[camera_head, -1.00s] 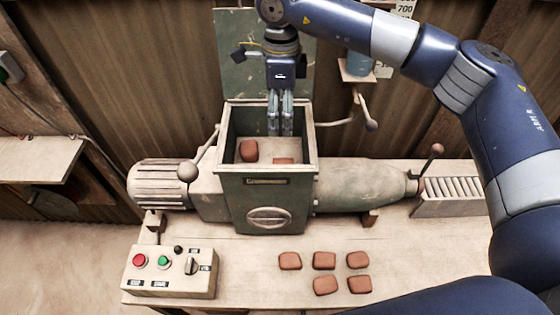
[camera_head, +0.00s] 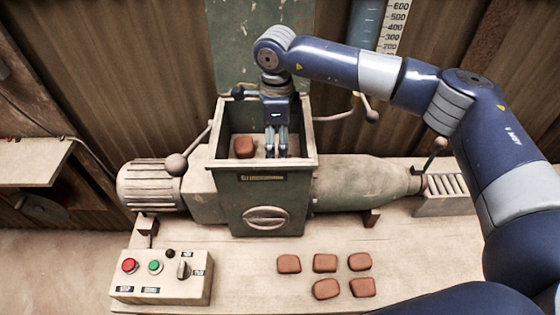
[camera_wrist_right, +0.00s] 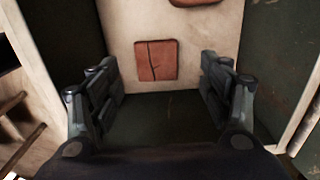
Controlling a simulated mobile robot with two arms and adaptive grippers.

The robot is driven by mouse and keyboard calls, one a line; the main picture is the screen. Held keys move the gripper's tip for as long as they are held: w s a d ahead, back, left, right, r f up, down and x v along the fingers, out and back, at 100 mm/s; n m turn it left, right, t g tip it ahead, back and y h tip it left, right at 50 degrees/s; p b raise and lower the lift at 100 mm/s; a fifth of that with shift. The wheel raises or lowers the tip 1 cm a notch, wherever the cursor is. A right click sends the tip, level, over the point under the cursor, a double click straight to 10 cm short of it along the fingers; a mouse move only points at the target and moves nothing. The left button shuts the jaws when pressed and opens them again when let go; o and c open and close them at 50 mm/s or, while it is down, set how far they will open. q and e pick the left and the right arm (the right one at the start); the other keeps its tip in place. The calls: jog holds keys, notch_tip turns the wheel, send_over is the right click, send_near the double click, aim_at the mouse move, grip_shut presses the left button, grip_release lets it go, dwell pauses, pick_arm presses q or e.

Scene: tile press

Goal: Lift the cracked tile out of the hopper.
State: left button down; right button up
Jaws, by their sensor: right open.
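The green hopper (camera_head: 265,195) stands open in the middle of the bench. My right gripper (camera_head: 276,152) is down inside its mouth, fingers pointing down. In the right wrist view the gripper (camera_wrist_right: 165,95) is open, with nothing between its fingers. My left gripper is not in view.
Several loose tiles (camera_head: 325,263) lie on the bench in front of the hopper. A control box (camera_head: 163,277) with buttons stands at front left. The hopper's walls closely surround the gripper. Ball-ended levers (camera_head: 176,165) stick out beside the machine.

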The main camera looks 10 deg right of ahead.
jog(key=shift+d+f+p, duration=0.1)
jog(key=shift+f+p, duration=0.35)
jog(key=shift+f, duration=0.1)
jog(key=f+p, duration=0.1)
jog(key=f, duration=0.1)
jog(key=f+p, duration=0.1)
jog(key=f, duration=0.1)
jog(key=shift+s+d+p, duration=0.2)
jog(key=shift+s+p, duration=0.1)
jog(key=shift+s, duration=0.05)
jog(key=shift+f, duration=0.3)
jog(key=c, duration=1.2)
